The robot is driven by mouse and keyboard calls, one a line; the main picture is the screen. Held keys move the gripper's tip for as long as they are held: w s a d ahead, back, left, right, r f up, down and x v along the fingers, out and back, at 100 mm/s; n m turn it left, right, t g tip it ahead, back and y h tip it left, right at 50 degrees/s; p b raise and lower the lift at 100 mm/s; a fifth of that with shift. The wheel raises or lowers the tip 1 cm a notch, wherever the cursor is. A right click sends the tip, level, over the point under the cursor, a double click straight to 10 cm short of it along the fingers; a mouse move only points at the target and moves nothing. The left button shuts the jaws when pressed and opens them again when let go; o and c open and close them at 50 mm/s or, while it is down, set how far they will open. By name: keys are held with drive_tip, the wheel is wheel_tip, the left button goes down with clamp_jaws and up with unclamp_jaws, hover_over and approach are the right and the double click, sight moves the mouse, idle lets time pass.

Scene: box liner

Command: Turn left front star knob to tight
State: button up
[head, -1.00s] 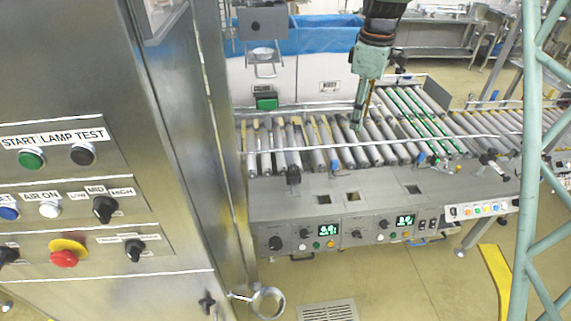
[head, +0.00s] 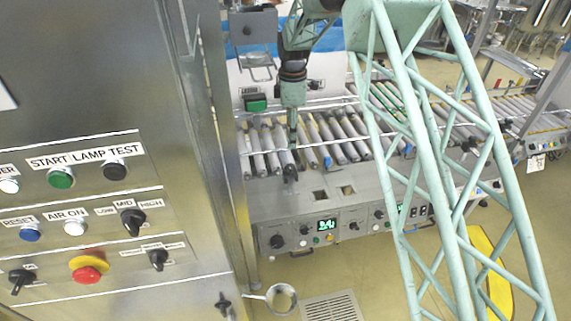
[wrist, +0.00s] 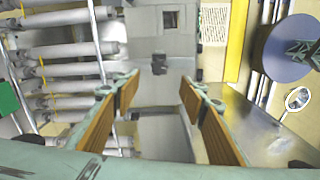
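A small dark knob (head: 290,173), which I take for the left front star knob, sits at the left part of the conveyor's front edge. In the wrist view a dark knob (wrist: 159,64) shows on a grey metal plate, beyond the fingertips and roughly in line with the gap between them. My gripper (head: 292,146) points down just above the knob in the head view. In the wrist view my gripper (wrist: 155,90) is open, with its brown-padded fingers wide apart and nothing between them. The knob's fine shape and turn angle are too small to tell.
Conveyor rollers (head: 340,138) lie behind the knob. Below it is a front panel with dials and a green display (head: 326,225). A steel cabinet (head: 110,110) with buttons fills the left. A green box (head: 256,103) stands behind. My lattice structure hides part of the right.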

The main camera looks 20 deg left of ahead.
sight(290, 166)
drive_tip(key=shift+a+f, duration=0.1)
drive_tip(key=shift+a, duration=0.1)
drive_tip(key=shift+f, duration=0.15)
drive_tip(key=shift+f+b, duration=0.55)
drive_tip(key=shift+f, duration=6.25)
drive_tip(key=shift+c, duration=0.7)
drive_tip(key=c, duration=0.7)
